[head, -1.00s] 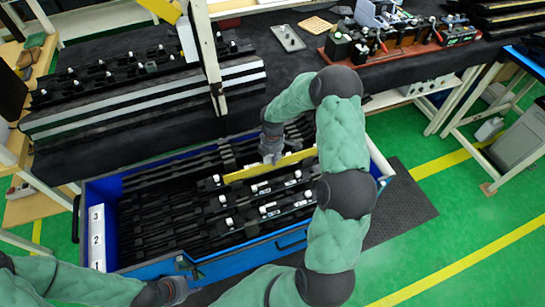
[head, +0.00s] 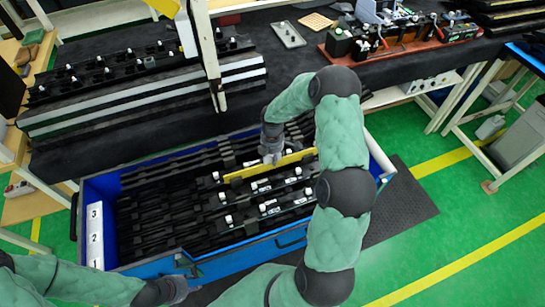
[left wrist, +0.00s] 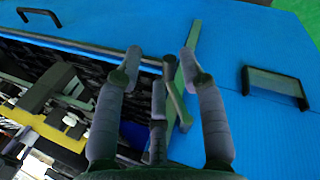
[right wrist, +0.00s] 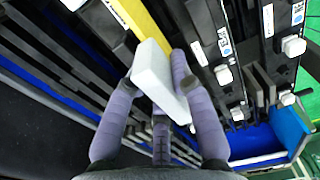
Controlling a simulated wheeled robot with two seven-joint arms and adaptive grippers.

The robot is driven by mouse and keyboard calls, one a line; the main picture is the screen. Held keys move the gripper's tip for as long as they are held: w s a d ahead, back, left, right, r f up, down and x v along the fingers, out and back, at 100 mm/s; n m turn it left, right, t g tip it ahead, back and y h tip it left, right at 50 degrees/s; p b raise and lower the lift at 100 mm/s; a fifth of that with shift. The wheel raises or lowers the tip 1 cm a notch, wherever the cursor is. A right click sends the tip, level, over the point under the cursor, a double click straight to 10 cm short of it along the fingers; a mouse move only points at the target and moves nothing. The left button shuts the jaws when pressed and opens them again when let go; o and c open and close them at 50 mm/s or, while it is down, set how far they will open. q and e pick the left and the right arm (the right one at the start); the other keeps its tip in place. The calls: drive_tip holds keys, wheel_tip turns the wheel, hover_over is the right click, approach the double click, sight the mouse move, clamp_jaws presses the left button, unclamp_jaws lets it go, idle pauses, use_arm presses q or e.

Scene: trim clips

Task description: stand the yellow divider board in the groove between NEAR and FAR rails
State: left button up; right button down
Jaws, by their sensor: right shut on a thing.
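The yellow divider board (head: 238,174) stands on edge among black rails in the blue crate, running along them. It also shows in the right wrist view (right wrist: 143,18). My right gripper (head: 272,157) is shut on the board's white grip block (right wrist: 158,75). Black rails with white knobs (head: 262,186) lie on the near side of the board, and more dark rails (head: 250,150) lie behind it. Whether the board's lower edge sits in the groove is hidden. My left gripper (head: 185,288) is open at the crate's front wall, its fingers (left wrist: 158,65) apart.
The blue crate (head: 210,266) has labels 3, 2 and 1 (head: 95,235) at its left end and handles on its walls. A bench with black rails (head: 130,65) stands behind it, with a pale post (head: 205,50). Green floor and a dark mat (head: 405,200) lie to the right.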

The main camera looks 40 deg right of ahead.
drive_tip(key=shift+f+b, duration=0.9)
drive_tip(key=shift+f, duration=0.6)
drive_tip(key=c, duration=1)
unclamp_jaws()
drive_tip(key=shift+r, duration=0.1)
wheel_tip(320, 180, up, 12)
drive_tip(key=shift+f, duration=0.1)
